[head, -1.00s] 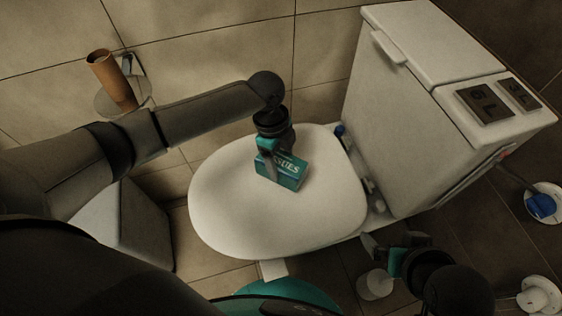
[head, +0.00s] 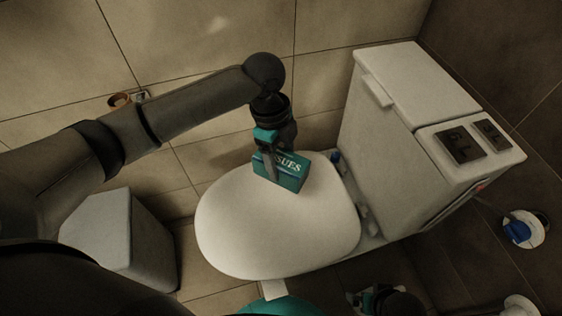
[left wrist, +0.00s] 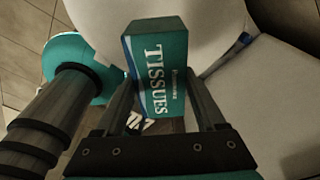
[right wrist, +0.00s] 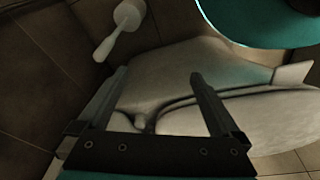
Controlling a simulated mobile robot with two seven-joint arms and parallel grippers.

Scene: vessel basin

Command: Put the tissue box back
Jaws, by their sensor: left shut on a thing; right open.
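The teal tissue box (head: 283,171) has white "TISSUES" lettering. My left gripper (head: 271,166) is shut on it. In the head view the box shows over the rear part of the white toilet lid (head: 265,235), near the cistern; I cannot tell if it touches the lid. In the left wrist view the tissue box (left wrist: 158,72) sits between the two fingers, lettering facing the camera. My right gripper (right wrist: 158,82) is open and empty, low beside the toilet. In the head view only part of the right gripper (head: 362,298) shows at the bottom edge.
A white bin (head: 110,235) stands at left. A brush holder (head: 527,230) is at far right. A paper-roll holder (head: 120,100) is on the wall.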

